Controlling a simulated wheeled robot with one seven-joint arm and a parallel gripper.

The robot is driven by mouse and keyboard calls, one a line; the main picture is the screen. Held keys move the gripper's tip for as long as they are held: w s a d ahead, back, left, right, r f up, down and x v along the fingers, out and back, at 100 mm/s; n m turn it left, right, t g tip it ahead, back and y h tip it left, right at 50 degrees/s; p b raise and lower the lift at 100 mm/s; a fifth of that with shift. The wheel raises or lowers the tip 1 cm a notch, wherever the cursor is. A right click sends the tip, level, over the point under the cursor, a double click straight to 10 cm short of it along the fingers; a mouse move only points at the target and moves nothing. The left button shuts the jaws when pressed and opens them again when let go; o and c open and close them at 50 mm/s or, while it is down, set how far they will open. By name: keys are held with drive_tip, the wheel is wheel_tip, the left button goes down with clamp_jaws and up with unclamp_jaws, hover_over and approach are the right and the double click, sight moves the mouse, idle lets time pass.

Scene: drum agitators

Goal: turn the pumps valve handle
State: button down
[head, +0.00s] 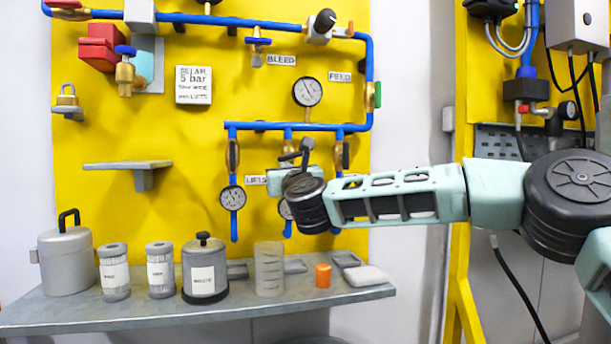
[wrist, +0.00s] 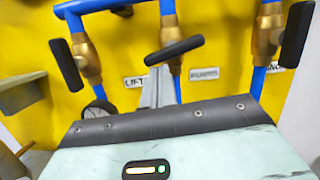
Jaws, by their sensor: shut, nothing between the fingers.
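The pumps valve (wrist: 172,18) is brass on the middle of three blue pipes. Its black handle (wrist: 174,50) lies across the pipe, slightly tilted, right end higher. The PUMPS label (wrist: 204,74) is just to the right of that pipe. My gripper (wrist: 157,72) is shut and empty, its grey fingers pointing up at the handle's left half. Whether they touch it I cannot tell. In the head view, my wrist covers the lower part of the middle pipe, and the valve (head: 288,147) shows only partly.
Valves with black handles stand on both sides: the left one (wrist: 66,66) and the right one (wrist: 296,32), roughly along their pipes. A gauge (head: 232,198) hangs below left. A shelf (head: 130,318) with jars and canisters runs below.

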drive_tip(key=shift+a+r+m+b, duration=0.15)
drive_tip(key=shift+a+m+b, duration=0.05)
drive_tip(key=shift+m+b, duration=0.65)
idle(0.4)
